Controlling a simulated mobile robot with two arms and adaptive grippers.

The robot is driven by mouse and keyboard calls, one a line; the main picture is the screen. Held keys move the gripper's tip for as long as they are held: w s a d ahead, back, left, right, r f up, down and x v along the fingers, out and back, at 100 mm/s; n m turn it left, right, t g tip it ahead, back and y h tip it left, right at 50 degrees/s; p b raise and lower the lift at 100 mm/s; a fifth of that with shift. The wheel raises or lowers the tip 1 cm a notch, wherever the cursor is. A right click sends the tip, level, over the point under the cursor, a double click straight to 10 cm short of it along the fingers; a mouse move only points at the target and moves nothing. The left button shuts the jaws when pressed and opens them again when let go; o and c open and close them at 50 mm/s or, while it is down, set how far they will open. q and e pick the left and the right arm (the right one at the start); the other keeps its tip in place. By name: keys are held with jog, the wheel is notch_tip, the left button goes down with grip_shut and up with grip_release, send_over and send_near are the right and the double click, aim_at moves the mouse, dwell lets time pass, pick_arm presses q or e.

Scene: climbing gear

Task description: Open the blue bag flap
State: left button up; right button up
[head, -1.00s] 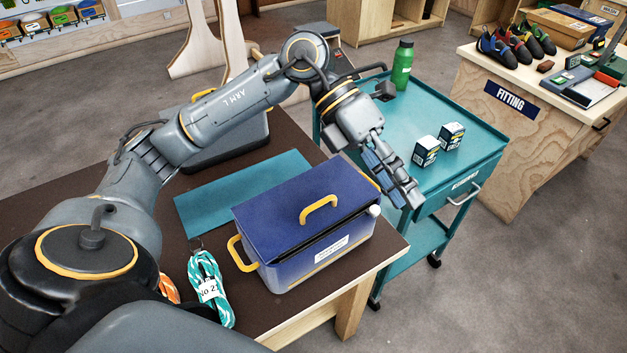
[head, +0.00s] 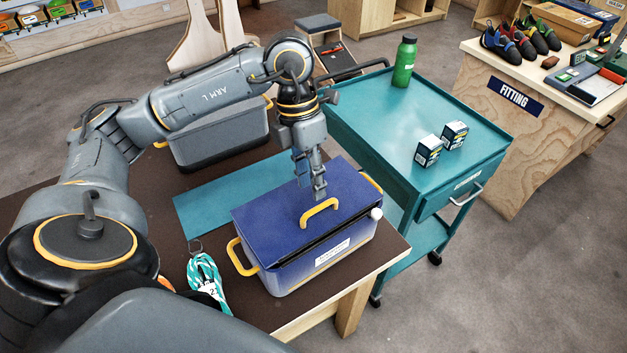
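The blue bag (head: 305,268) is a box-like bag on the dark table, with a yellow handle at each end and a white label on its front. Its blue flap (head: 262,217) lies over the top, with a dark gap along the front edge. A yellow loop handle (head: 322,207) stands on the flap. My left gripper (head: 313,190) points down just above and behind this loop, its fingertips close to it. I cannot tell whether they touch the loop or how far apart the fingers are. My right gripper is out of view.
A teal mat (head: 215,200) and a grey bin (head: 222,130) lie behind the bag. A teal rope bundle (head: 205,278) is at its left. A teal cart (head: 375,110) at the right holds a green bottle (head: 404,62) and two small boxes (head: 441,143).

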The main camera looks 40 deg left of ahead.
aim_at(315, 208)
pick_arm(q)
jog(key=shift+x, duration=2.2)
jog(key=shift+d, duration=0.1)
jog(key=shift+c, duration=0.2)
grip_shut()
